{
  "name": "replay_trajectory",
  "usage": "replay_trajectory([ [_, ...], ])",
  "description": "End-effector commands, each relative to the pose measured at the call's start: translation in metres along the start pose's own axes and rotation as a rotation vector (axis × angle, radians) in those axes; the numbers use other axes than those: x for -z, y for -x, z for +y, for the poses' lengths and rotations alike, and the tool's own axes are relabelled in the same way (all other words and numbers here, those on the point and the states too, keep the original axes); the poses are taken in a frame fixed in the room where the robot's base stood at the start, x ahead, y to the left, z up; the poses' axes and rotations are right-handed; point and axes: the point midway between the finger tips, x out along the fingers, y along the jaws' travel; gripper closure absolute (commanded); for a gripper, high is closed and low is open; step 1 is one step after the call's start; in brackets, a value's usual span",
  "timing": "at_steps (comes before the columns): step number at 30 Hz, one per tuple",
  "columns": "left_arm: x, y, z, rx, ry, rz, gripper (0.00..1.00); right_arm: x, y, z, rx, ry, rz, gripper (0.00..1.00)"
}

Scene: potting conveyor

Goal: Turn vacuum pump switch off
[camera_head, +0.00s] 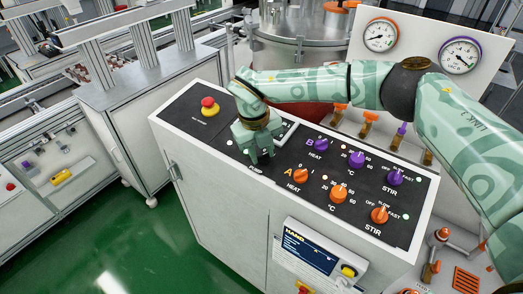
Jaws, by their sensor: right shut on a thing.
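My right arm comes in from the right across the panel, with the gripper pointing down. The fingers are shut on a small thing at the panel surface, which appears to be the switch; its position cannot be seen. My left gripper is not in view.
A red emergency button (209,105) stands left of the gripper. Orange knobs (300,175) and purple knobs (357,158) fill the panel to the right. A steel vessel (300,40) and two gauges (460,55) stand behind. Green floor (150,240) is clear at lower left.

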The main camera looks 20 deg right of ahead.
Motion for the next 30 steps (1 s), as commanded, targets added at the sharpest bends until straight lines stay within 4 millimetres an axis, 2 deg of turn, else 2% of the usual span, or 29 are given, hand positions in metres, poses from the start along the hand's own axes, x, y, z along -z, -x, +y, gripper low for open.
replay_trajectory([
  [8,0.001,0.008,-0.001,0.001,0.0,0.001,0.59,0.0,0.002,0.0,0.012,0.137,0.0,0.91],
  [30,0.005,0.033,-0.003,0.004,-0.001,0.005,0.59,0.0,0.002,0.001,0.067,0.793,-0.001,0.91],
])
